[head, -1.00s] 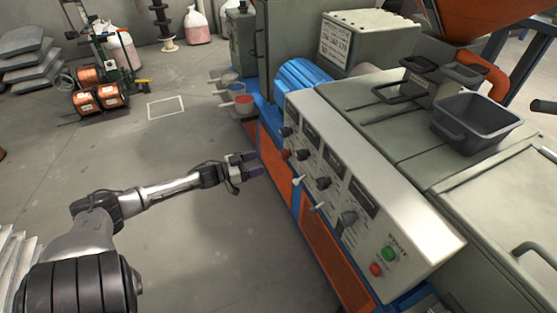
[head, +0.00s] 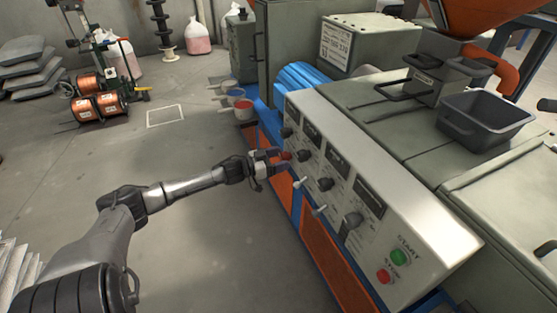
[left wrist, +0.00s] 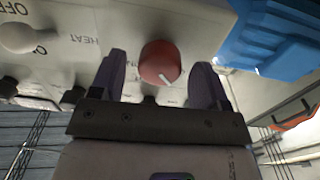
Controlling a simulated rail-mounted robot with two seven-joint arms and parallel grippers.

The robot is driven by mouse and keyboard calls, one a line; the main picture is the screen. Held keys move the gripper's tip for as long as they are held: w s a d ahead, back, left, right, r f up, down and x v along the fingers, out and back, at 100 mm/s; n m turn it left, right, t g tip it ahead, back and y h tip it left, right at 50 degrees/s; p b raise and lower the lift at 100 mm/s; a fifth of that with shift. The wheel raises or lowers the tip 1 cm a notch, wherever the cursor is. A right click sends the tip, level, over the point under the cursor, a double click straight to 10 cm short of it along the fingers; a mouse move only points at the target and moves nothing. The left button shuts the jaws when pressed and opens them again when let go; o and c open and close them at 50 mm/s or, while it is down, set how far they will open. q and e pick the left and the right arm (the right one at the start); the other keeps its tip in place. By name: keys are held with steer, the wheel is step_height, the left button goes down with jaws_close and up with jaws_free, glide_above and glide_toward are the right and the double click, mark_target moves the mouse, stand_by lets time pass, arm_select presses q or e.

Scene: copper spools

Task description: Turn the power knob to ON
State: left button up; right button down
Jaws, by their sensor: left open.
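A round red knob (head: 286,155) sits on the sloped front of the grey control panel (head: 420,235), near its far left end. In the left wrist view the red knob (left wrist: 160,62) has a white pointer mark slanting toward the lower right. No ON or OFF lettering beside this knob is readable. My left gripper (head: 277,161) is open at the panel face. Its two dark fingers stand on either side of the knob in the left wrist view, with visible gaps. Contact cannot be seen. My right gripper is not in view.
Black knobs (head: 325,184) and light toggles (head: 319,211) line the panel. A toggle marked HEAT (left wrist: 30,38) shows at left in the wrist view. Green START (head: 400,257) and red STOP (head: 384,275) buttons sit at the near end.

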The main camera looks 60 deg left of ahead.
arm_select(q)
steer(key=c, duration=0.9)
steer(key=m+p, duration=0.1)
steer(key=p, duration=0.1)
steer(key=m+p, duration=0.2)
steer(key=shift+r+p, duration=0.25)
steer(key=shift+p, duration=0.1)
steer(key=m+p, duration=0.2)
steer(key=m, duration=0.2)
steer(key=shift+f+p, duration=0.1)
steer(key=shift+p, duration=0.25)
steer(key=m+p, duration=0.1)
steer(key=m, duration=0.1)
steer(key=shift+m, duration=0.3)
steer(key=m+p, duration=0.1)
steer(key=m, duration=0.1)
steer(key=shift+f+m, duration=0.1)
steer(key=shift+m, duration=0.2)
steer(key=m, duration=0.4)
steer(key=shift+f+y, duration=0.1)
steer(key=shift+y, duration=0.2)
steer(key=shift+m, duration=0.6)
